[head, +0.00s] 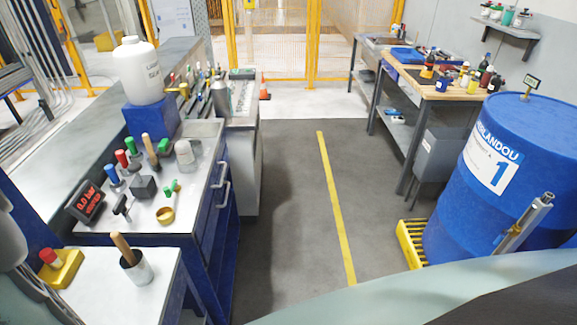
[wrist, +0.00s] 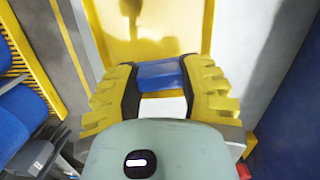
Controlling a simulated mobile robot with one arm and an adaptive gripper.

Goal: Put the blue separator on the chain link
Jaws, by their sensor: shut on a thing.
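In the wrist view, my gripper (wrist: 160,84) has two ridged yellow fingers with black inner pads. They are shut on a blue piece (wrist: 160,73), which looks like the blue separator. A white patch (wrist: 163,106) shows just below the blue piece, between the fingers; I cannot tell whether it belongs to it. A yellow surface (wrist: 185,25) with a shadow on it lies beyond the fingertips. I cannot make out the chain link in either view. My gripper does not show in the head view.
In the head view, a workbench (head: 100,228) with tools stands on the left. A blue drum (head: 505,170) on a yellow grate (head: 411,243) and a wooden-topped table (head: 450,93) stand on the right. The grey floor (head: 290,200) between them is clear.

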